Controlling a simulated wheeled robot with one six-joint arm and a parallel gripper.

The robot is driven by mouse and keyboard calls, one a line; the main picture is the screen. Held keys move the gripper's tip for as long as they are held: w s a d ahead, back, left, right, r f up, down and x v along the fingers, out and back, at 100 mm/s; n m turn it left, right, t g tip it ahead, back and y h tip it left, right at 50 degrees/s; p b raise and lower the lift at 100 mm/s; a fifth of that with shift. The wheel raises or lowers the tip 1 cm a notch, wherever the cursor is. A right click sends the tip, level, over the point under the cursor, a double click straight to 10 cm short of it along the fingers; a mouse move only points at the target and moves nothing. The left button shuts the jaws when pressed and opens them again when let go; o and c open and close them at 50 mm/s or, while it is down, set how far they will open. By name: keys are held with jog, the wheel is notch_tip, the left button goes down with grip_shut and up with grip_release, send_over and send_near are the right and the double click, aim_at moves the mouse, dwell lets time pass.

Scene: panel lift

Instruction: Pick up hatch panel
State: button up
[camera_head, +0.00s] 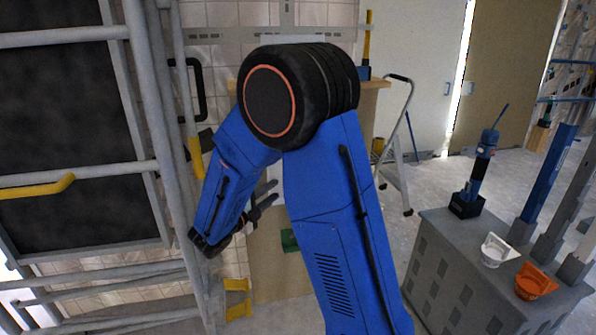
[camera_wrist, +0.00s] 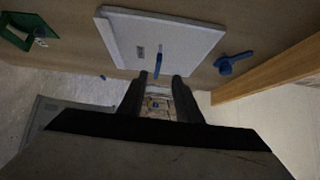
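The hatch panel (camera_wrist: 185,43) shows in the wrist view as a pale grey rectangular plate on a brown board. A thin blue handle (camera_wrist: 158,64) stands out near its middle. My gripper (camera_wrist: 158,80) is open, its two dark fingers apart, and no object is visibly held. The fingertips appear just below the handle in the picture; I cannot tell the remaining depth. In the head view my gripper (camera_head: 272,196) is partly seen beside my blue arm, in front of the board. The panel is hidden behind my arm there.
A blue knob-like part (camera_wrist: 235,63) is right of the panel, near a wooden ledge (camera_wrist: 265,75). A green fixture (camera_wrist: 22,32) is on the board's left. Grey metal rails (camera_head: 165,120) stand left of my arm; a grey cabinet (camera_head: 440,280) with bowls stands right.

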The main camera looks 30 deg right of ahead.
jog(key=shift+s+x, duration=0.2)
jog(key=shift+x, duration=6.65)
jog(key=shift+d+f, duration=0.1)
grip_shut()
